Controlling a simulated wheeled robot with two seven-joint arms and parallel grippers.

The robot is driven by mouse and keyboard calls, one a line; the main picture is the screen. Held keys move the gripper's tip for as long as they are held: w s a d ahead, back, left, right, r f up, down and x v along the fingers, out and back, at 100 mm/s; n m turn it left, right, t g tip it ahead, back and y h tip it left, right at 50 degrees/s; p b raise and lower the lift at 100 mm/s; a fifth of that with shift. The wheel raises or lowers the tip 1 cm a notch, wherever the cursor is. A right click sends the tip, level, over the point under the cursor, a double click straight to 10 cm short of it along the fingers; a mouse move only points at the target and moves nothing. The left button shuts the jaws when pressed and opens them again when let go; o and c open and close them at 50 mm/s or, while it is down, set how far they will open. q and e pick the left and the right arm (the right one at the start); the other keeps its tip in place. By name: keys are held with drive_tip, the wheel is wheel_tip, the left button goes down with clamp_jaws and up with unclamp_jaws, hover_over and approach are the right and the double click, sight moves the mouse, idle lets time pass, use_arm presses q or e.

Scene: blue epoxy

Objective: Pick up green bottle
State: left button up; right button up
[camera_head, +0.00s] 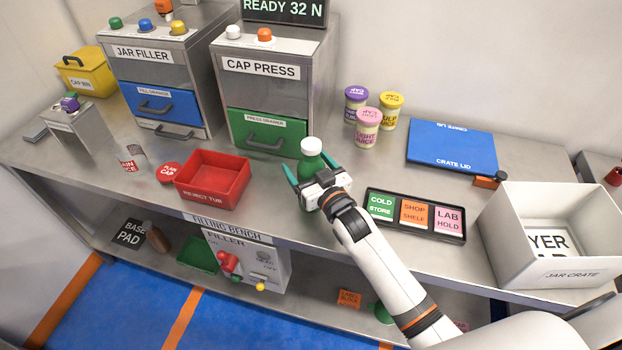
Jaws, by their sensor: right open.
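The green bottle (311,165) stands upright on the metal bench, in front of the cap press. It has a white cap (311,146). My right gripper (306,170) is open, with its teal fingers on either side of the bottle. The gripper body hides the lower part of the bottle, and I cannot tell whether the fingers touch it. My left gripper is not in view.
A red reject tub (213,180) stands left of the bottle. A dark label tray (415,214) lies to the right, with the white jar crate (552,235) beyond it. Several jars (368,128) stand behind on the right. The cap press (271,95) is close behind.

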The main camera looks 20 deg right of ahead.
drive_tip(key=shift+w, duration=0.15)
drive_tip(key=shift+c, duration=1.4)
drive_tip(key=shift+r, duration=0.1)
drive_tip(key=c, duration=1.1)
